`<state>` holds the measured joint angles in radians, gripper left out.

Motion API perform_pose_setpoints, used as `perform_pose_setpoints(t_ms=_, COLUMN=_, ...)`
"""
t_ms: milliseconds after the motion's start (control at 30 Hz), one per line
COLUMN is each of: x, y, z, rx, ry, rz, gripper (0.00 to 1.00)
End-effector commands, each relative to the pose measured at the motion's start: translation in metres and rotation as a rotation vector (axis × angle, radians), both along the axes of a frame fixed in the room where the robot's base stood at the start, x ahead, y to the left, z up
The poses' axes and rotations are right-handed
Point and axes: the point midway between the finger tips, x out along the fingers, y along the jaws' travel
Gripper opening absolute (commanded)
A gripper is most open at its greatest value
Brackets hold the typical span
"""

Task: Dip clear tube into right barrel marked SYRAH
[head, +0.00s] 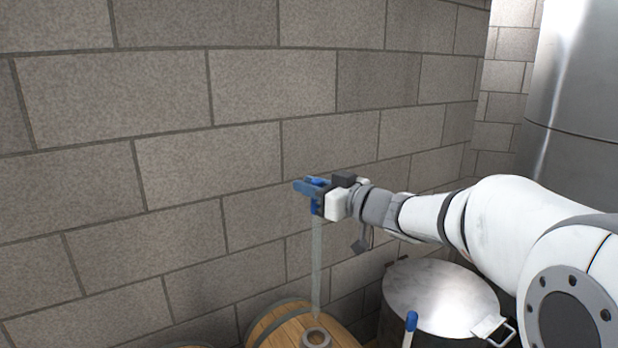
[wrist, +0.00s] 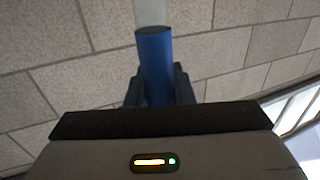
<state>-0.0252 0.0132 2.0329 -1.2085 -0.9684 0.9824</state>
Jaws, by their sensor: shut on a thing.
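My gripper (head: 316,193) is shut on the blue grip of the clear tube (head: 317,262). In the wrist view the blue grip (wrist: 154,55) sits between my fingers, with the clear tube (wrist: 151,12) running away from it. In the head view the tube hangs nearly upright. Its lower end shows close to the round bung ring (head: 316,338) on a wooden barrel (head: 272,328). I cannot tell whether the tip is above, behind or inside the ring. The barrel is cut off by the bottom edge, and no SYRAH marking shows.
A steel vessel with a flat lid (head: 440,292) stands right of the barrel. A blue-topped pale rod (head: 410,322) stands in front of it. Another barrel's edge (head: 186,346) barely shows at bottom left. A block wall (head: 170,100) is behind, and a tall steel tank (head: 585,75) is at right.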

Motion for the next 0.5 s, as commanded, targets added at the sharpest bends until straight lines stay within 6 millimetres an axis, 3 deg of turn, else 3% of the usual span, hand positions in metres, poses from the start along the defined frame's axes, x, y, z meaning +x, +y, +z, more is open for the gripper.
perform_pose_setpoints(t_ms=500, x=0.0, y=0.0, z=-0.04, rx=-0.001, ry=-0.001, rz=-0.001, gripper=0.01)
